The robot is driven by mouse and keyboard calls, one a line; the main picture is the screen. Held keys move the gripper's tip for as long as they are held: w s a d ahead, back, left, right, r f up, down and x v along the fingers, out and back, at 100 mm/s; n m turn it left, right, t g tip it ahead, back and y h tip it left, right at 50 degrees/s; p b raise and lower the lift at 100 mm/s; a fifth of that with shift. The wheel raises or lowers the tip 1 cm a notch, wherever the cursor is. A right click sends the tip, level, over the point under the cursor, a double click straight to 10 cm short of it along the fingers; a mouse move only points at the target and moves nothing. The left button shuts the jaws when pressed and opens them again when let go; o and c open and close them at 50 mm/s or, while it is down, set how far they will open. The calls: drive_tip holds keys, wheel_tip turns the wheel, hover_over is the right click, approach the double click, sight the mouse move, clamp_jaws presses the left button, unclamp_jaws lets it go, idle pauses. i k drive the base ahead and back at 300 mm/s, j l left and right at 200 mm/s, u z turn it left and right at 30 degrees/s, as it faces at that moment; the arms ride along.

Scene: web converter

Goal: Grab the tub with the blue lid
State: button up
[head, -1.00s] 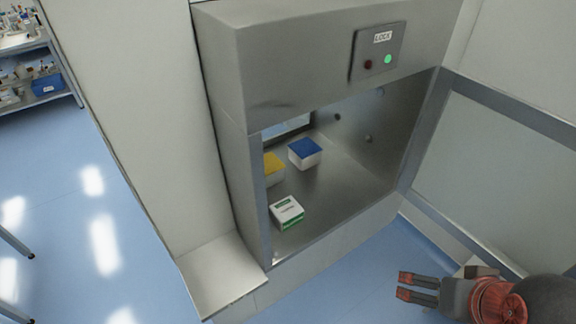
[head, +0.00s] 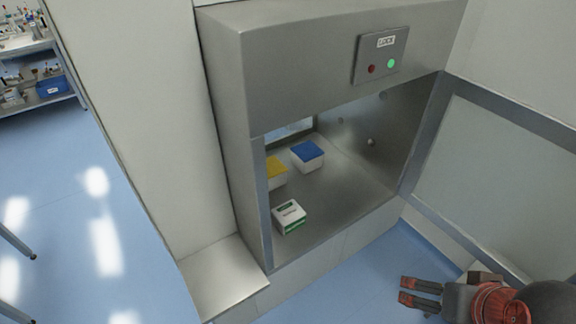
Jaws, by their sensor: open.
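The tub with the blue lid (head: 308,156) stands inside the steel pass-through chamber, towards its back. Its body is white and its lid is a flat blue square. My gripper (head: 402,292) is at the lower right, outside the chamber and well apart from the tub. Its two reddish fingers point left with a gap between them, and nothing is held.
A tub with a yellow lid (head: 277,172) stands left of the blue one, partly hidden by the chamber's left edge. A white and green box (head: 289,216) sits nearer the opening. The chamber floor (head: 345,195) is clear on the right. A ledge (head: 222,272) juts out at left.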

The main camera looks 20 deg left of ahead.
sight(307, 157)
drive_tip(key=i+u, duration=0.35)
drive_tip(key=i+l+u, duration=0.15)
drive_tip(key=i+u, duration=0.2)
drive_tip(key=i+l+u, duration=0.2)
drive_tip(key=u, duration=0.15)
drive_tip(key=i, duration=0.05)
